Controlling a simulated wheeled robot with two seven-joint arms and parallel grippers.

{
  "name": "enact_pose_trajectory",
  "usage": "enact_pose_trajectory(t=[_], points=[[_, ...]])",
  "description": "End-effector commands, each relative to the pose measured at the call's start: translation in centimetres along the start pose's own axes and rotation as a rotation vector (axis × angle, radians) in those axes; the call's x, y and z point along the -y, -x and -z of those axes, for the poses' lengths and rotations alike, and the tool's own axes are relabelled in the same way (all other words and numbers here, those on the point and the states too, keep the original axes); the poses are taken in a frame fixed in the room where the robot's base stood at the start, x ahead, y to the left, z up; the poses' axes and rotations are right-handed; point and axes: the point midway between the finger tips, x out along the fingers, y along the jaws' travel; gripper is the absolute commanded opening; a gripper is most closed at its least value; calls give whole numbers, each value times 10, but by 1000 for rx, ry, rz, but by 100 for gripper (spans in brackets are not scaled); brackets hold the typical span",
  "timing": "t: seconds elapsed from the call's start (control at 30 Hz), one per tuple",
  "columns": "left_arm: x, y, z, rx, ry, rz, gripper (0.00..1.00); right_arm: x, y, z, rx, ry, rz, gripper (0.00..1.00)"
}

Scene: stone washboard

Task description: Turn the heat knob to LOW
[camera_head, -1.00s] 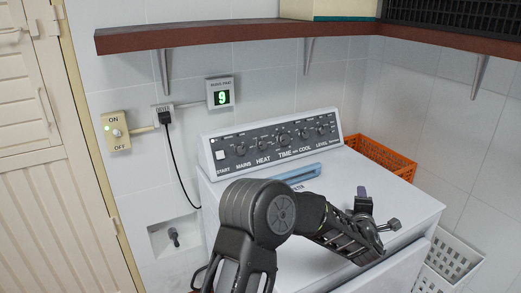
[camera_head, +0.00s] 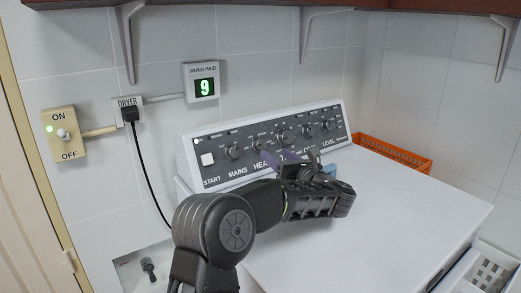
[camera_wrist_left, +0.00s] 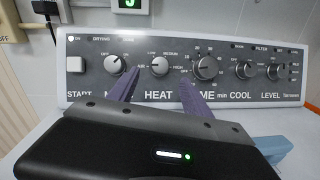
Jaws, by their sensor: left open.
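The heat knob (camera_head: 259,143) is a small round grey knob on the dryer's dark control panel (camera_head: 215,143), between the MAINS and TIME knobs. In the left wrist view the heat knob (camera_wrist_left: 160,66) shows above the word HEAT, with AIR, LOW, MEDIUM and HIGH marked around it. I cannot tell exactly which mark it points to. My left gripper (camera_head: 287,157) is open in front of the panel. Its two purple fingers (camera_wrist_left: 160,90) appear on either side of the heat knob in the wrist view, below it and seemingly short of it. My right gripper is not in view.
The MAINS knob (camera_wrist_left: 114,64) and TIME knob (camera_wrist_left: 205,68) flank the heat knob. A light blue object (camera_wrist_left: 270,146) lies on the white dryer top (camera_head: 400,205). An orange basket (camera_head: 394,152) stands behind the dryer. A wooden shelf (camera_head: 200,3) hangs above.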

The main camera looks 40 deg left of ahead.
Motion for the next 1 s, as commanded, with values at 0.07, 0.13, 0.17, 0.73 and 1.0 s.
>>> enact_pose_trajectory(t=[0.07,0.13,0.17,0.73,1.0], points=[[0,0,0,0,-2,1,57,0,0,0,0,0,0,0],[0,0,0,0,-3,1,57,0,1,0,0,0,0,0],[0,-1,0,0,-3,1,57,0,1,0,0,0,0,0],[0,-69,-1,0,-5,1,57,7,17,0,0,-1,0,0],[1,-79,0,0,-5,3,57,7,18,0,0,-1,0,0]])
